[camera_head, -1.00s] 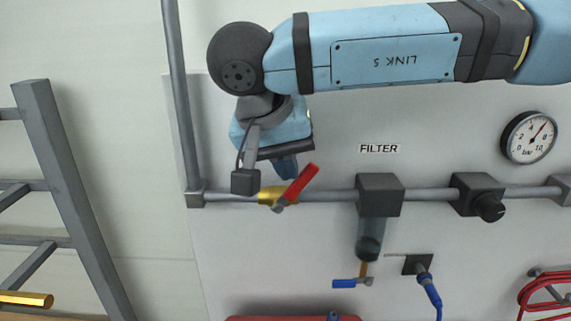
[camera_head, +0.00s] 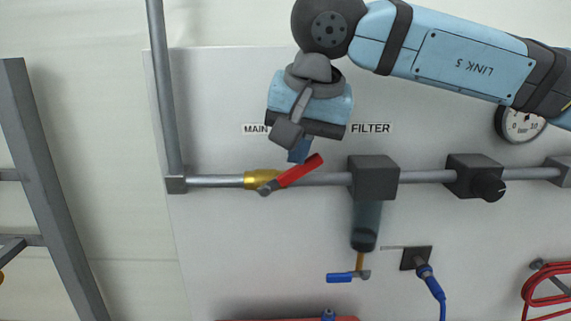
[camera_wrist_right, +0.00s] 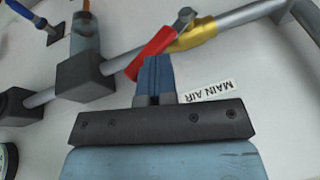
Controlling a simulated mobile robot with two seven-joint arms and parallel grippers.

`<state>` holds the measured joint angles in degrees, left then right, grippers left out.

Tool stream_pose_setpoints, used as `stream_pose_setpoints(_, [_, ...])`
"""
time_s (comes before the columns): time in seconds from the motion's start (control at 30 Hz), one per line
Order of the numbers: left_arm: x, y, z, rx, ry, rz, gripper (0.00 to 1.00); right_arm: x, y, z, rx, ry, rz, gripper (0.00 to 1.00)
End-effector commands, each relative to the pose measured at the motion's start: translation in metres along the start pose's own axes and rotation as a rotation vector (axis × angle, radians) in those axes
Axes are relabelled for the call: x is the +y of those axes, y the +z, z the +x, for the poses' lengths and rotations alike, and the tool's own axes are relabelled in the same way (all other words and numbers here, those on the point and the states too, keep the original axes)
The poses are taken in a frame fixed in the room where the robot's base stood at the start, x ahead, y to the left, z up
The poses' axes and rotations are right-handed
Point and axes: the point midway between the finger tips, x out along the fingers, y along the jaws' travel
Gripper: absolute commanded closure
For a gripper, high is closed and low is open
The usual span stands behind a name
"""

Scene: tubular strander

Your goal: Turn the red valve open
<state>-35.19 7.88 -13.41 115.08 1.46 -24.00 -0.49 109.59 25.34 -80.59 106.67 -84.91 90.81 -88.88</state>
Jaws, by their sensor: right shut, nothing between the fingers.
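The red valve handle (camera_head: 298,171) sits on a yellow brass valve body (camera_head: 254,180) in the grey pipe under the MAIN label. It slants up to the right from its pivot, at a shallow angle to the pipe. It also shows in the right wrist view (camera_wrist_right: 151,52), just beyond the fingertips. My right gripper (camera_head: 298,158) is shut and empty, its blue fingers pointing down at the upper side of the handle near its free end. The fingertips (camera_wrist_right: 154,62) look close against the handle; I cannot tell whether they touch. My left gripper is out of view.
A dark filter block (camera_head: 374,178) with a bowl and small blue-handled drain valve (camera_head: 341,278) is to the right. A regulator knob (camera_head: 488,187), a gauge (camera_head: 518,124) and a blue plug (camera_head: 425,273) are farther right. A grey frame (camera_head: 45,190) stands left.

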Motion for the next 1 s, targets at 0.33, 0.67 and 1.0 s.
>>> stream_pose_setpoints(0.33, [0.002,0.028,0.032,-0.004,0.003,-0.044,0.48,0.024,0.004,0.022,-0.024,-0.209,0.069,1.00])
stream_pose_setpoints(0.67, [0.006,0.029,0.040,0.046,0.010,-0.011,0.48,0.034,0.006,0.029,-0.044,-0.389,0.129,1.00])
stream_pose_setpoints(1.0, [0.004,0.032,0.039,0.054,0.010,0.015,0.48,0.036,0.006,0.029,-0.051,-0.453,0.148,1.00])
